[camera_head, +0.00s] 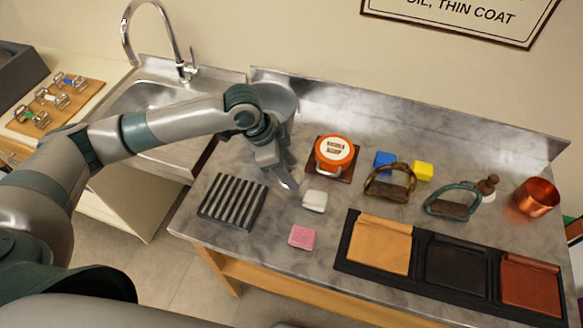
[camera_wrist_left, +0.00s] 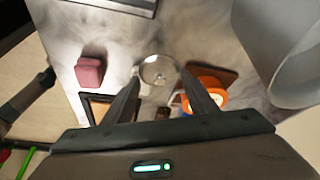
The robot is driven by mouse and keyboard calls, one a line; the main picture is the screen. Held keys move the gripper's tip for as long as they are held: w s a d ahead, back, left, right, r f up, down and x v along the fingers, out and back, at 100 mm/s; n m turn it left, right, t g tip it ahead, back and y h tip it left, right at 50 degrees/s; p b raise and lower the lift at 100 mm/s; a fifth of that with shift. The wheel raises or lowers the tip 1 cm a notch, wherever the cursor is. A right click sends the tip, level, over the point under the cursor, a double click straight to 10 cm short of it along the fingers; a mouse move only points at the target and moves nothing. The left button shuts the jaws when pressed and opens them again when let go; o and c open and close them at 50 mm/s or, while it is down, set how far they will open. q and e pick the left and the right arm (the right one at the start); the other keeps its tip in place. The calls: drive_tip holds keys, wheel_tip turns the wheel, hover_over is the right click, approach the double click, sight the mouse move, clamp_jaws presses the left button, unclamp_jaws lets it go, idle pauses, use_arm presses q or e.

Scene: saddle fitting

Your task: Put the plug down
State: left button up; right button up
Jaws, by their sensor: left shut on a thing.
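My left gripper (camera_head: 287,182) is over the metal counter, between the striped rack and the white block, pointing down. In the left wrist view its two fingers (camera_wrist_left: 160,76) are shut on the plug (camera_wrist_left: 158,71), a pale, shiny round disc with a small mark at its centre. In the head view the plug is mostly hidden at the fingertips, and I cannot tell its height above the counter. My right gripper is not in view.
A black-and-white striped rack (camera_head: 232,201), white block (camera_head: 315,200) and pink block (camera_head: 303,237) lie nearby. An orange tin (camera_head: 334,152), grey bucket (camera_head: 283,98) and two stirrups (camera_head: 390,184) stand behind or right. The sink (camera_head: 150,97) is left; a black tray (camera_head: 345,262) is in front.

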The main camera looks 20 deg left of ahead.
sight(292, 170)
use_arm(q)
drive_tip(key=w, duration=0.1)
drive_tip(key=w+f, duration=0.2)
drive_tip(key=shift+w+a+p, duration=0.3)
drive_tip(key=shift+p, duration=0.1)
drive_tip(key=shift+f, duration=0.2)
wheel_tip(292, 170, down, 3)
drive_tip(key=shift+s+r+p, duration=0.1)
drive_tip(key=shift+r+p, duration=0.05)
drive_tip(key=shift+p, duration=0.8)
drive_tip(key=shift+f, duration=0.45)
drive_tip(key=shift+f, duration=0.2)
